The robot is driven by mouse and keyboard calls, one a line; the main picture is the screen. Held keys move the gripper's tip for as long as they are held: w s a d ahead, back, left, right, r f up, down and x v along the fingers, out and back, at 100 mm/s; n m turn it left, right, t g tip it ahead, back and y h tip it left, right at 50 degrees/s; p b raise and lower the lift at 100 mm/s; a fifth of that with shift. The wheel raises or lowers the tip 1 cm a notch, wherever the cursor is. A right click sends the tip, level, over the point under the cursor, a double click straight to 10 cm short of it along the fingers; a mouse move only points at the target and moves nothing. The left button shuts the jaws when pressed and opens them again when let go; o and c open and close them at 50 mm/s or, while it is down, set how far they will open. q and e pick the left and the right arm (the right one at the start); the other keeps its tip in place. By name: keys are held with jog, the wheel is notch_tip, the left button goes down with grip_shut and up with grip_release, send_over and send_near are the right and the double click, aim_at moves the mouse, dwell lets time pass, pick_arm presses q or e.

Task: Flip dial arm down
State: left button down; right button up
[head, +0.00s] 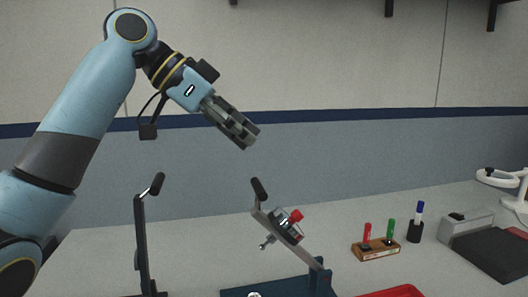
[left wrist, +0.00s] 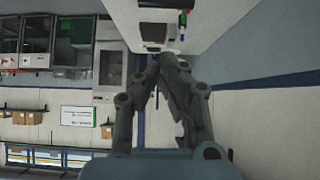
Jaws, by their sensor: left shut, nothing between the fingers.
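The dial arm (head: 296,243) is a grey metal bar, raised and tilted, rising to the upper left from a dark blue base (head: 318,282). It has a black handle (head: 258,188) at its upper end and carries a dial gauge (head: 287,226) with a red part. My left gripper (head: 246,137) is above the handle and slightly left of it, clear of it, and points down to the right. It is shut and empty. Its fingers come together in the left wrist view (left wrist: 166,62), where I cannot make out the dial arm. My right gripper is not in view.
An upright dark lever (head: 143,245) with a black handle stands left of the dial arm. A wooden marker holder (head: 376,252), a dark pen cup (head: 414,233), a red tray (head: 395,292) and a grey device (head: 468,228) are on the right. The table between lever and dial arm is clear.

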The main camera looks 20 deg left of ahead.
pick_arm(q)
jog(key=d+r+p+x, duration=0.1)
jog(key=p+x, duration=0.1)
jog(key=x, duration=0.7)
jog(key=a, duration=0.1)
jog(key=s+a+f+p, duration=0.1)
jog(key=a+f, duration=0.1)
jog(key=shift+s+a, duration=0.1)
jog(key=shift+s, duration=0.25)
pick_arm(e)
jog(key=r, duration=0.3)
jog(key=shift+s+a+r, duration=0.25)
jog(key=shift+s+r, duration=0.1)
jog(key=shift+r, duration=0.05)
pick_arm(q)
jog(key=shift+f, duration=0.1)
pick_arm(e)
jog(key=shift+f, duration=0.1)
